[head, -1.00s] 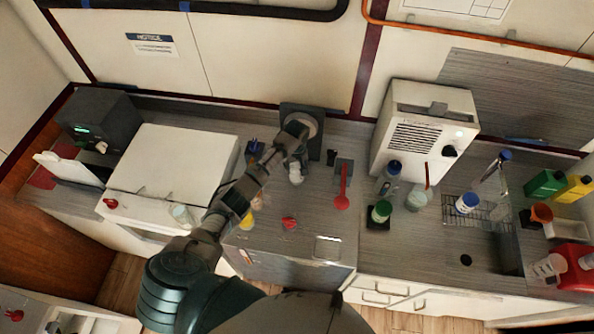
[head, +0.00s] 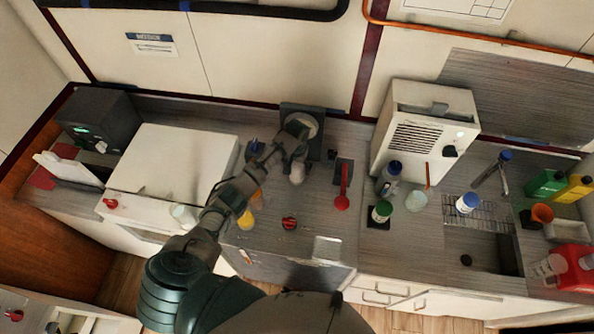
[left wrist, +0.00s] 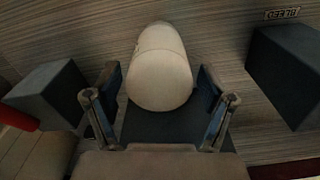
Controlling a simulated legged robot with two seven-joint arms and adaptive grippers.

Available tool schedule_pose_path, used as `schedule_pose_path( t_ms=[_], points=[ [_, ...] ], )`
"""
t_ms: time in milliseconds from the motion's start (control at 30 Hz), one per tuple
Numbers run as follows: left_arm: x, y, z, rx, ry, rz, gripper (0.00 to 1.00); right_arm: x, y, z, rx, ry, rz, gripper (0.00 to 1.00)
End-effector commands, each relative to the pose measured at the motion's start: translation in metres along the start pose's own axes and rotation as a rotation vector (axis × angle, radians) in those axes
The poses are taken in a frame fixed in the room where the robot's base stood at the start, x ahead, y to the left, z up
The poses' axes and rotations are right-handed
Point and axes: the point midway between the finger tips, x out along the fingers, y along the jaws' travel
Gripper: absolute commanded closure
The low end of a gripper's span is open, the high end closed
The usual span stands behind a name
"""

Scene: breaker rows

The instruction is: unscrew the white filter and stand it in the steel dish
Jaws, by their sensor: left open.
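The white filter (left wrist: 160,68) is a rounded white cylinder in the left wrist view. It sits between the two spread fingers of my left gripper (left wrist: 158,92), with a gap on each side. In the head view the filter (head: 297,173) shows just below my left gripper (head: 294,154), in front of a dark mount on the back of the counter. How it joins the mount is hidden. A shiny, squarish steel dish (head: 327,249) lies near the counter's front edge and looks empty. My right gripper is not in view.
Dark blocks (left wrist: 285,75) stand on both sides of the filter, one beside a "BLEED" label. A white box-shaped unit (head: 424,130) stands to the right.

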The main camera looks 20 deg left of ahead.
Motion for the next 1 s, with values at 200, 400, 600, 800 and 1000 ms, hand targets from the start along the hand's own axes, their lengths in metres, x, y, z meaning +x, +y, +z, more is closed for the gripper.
schedule_pose_path(
  t_ms=[200, 400, 600, 800, 1000],
  points=[
    [-0.0008, -0.0006, -0.0005, 0.428, 0.001, -0.002, 0.18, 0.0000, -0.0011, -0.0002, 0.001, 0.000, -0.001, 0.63],
    [-0.0003, 0.0000, -0.0001, 0.805, 0.000, -0.001, 0.18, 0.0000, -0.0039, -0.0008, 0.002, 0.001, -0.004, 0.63],
    [-0.0002, 0.0000, -0.0002, 0.964, 0.001, -0.001, 0.18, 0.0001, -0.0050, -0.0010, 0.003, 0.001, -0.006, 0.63],
    [-0.0002, 0.0002, 0.0000, 0.965, 0.001, 0.000, 0.18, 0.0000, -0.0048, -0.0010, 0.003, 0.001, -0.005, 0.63],
    [-0.0002, 0.0011, 0.0011, 0.963, 0.001, 0.000, 0.18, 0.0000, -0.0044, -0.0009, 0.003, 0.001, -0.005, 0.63]
  ],
)
